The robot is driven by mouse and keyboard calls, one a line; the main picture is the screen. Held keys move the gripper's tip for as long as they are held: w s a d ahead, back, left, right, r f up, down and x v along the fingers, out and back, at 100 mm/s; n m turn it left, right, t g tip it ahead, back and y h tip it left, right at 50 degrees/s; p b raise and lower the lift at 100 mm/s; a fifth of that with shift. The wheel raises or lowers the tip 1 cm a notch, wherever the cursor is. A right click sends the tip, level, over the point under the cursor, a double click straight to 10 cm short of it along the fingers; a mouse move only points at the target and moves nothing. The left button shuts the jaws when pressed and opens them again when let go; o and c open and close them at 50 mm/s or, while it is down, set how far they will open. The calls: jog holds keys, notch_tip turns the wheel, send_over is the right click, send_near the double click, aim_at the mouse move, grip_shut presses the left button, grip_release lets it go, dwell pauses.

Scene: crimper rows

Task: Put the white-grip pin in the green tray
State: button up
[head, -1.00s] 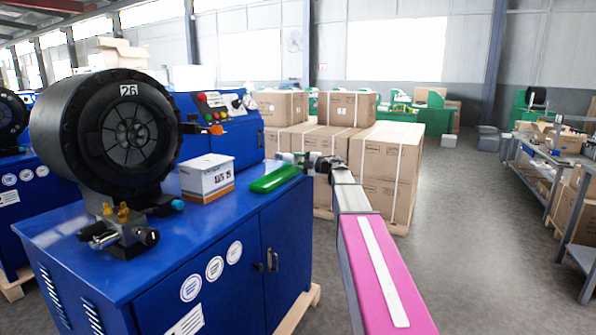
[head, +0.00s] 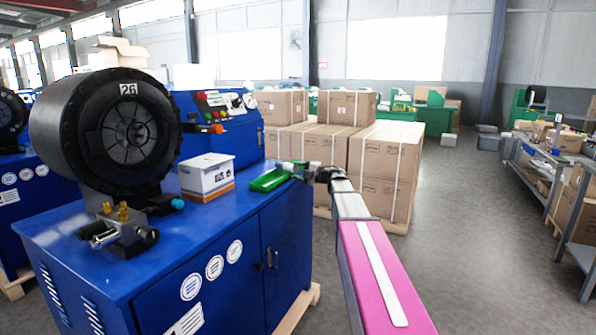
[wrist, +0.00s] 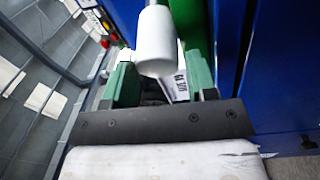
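The green tray (head: 264,186) lies on the blue machine's top, near its right edge. My gripper (head: 289,167) is at the tray's right end in the head view, seen small. Part of the green tray (wrist: 187,20) shows behind the handle. How high the pin is above the tray cannot be told.
A white and orange box (head: 207,177) stands left of the tray. The black crimper head (head: 130,130) with a brass-fitted block is further left on the blue cabinet (head: 200,250). Stacked cartons (head: 385,160) stand behind my arm. Open floor lies to the right.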

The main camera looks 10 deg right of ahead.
jog(key=shift+o, duration=0.9)
jog(key=shift+r, duration=0.6)
jog(key=v, duration=1.2)
